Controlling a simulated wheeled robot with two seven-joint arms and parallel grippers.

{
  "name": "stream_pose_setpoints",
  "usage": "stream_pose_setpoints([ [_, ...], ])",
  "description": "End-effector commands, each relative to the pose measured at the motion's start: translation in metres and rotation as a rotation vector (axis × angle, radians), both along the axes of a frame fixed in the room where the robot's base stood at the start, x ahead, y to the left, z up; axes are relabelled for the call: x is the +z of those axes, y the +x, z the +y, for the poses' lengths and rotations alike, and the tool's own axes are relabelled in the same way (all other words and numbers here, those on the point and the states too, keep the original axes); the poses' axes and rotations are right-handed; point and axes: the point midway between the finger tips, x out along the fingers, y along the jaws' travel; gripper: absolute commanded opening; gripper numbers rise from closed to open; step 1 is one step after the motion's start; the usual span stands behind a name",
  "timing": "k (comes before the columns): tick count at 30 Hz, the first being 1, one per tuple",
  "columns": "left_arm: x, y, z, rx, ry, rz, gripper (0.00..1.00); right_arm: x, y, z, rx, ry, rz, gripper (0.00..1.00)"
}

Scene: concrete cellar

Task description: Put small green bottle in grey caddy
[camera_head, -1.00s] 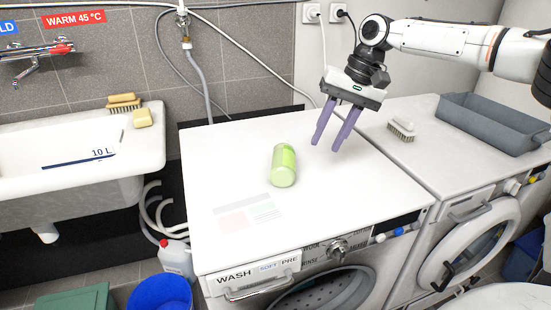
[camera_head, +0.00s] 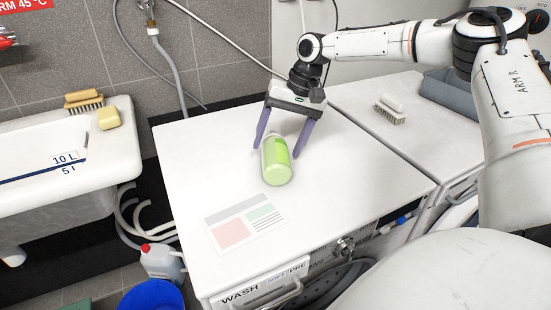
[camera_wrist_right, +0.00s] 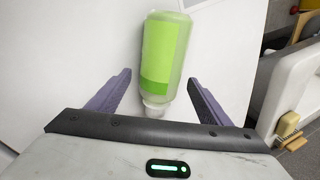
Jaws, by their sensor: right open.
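The small green bottle (camera_head: 277,164) lies on its side on the white washer top. Its round base points toward the front. My right gripper (camera_head: 277,151) is open, low over the washer top, with its purple fingers on either side of the bottle's far end. In the right wrist view the bottle (camera_wrist_right: 165,50) has its pale cap end between the spread fingers (camera_wrist_right: 160,80), with gaps at both sides. The grey caddy (camera_head: 449,93) is on the neighbouring machine, mostly hidden behind my right arm. My left gripper is out of view.
A scrubbing brush (camera_head: 390,110) is on the neighbouring machine, left of the caddy. A sink (camera_head: 112,160) with a brush (camera_head: 83,101) and yellow soap (camera_head: 108,117) is at left. A flat printed label (camera_head: 244,222) is on the washer top, otherwise clear around the bottle.

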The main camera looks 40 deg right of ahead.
Motion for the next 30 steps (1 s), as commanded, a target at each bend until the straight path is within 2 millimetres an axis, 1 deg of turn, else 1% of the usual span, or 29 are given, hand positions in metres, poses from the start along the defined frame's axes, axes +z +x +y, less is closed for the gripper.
stream_pose_setpoints([
  [1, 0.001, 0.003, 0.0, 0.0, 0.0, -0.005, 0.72, -0.006, 0.001, 0.002, 0.0, 0.0, 0.001, 0.72],
  [3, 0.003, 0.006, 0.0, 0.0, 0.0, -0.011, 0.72, -0.009, 0.002, 0.002, 0.0, 0.001, -0.001, 0.72],
  [10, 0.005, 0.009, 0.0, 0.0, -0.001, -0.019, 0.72, -0.01, 0.002, 0.003, 0.0, 0.001, -0.002, 0.72],
  [11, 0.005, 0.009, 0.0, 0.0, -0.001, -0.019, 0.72, -0.01, 0.002, 0.003, -0.001, 0.001, -0.002, 0.69],
  [12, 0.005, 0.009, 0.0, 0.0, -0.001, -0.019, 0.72, -0.01, 0.002, 0.003, -0.001, 0.001, -0.002, 0.62],
  [19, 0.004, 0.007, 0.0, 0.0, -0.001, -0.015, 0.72, -0.01, 0.002, 0.003, -0.001, 0.001, -0.002, 0.23],
  [20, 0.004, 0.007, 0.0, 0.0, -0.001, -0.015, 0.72, -0.009, 0.003, 0.003, -0.002, 0.001, -0.003, 0.22],
  [21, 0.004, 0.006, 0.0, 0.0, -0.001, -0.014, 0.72, -0.009, 0.003, 0.003, -0.002, 0.001, -0.003, 0.17],
  [26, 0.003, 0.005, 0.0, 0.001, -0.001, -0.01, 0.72, -0.008, 0.003, 0.003, -0.002, 0.001, -0.003, 0.17],
  [29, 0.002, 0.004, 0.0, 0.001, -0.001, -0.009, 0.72, -0.001, 0.003, 0.003, -0.001, 0.001, -0.006, 0.17],
  [30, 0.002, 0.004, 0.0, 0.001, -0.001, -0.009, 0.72, 0.004, 0.004, 0.003, -0.001, 0.001, -0.007, 0.17],
])
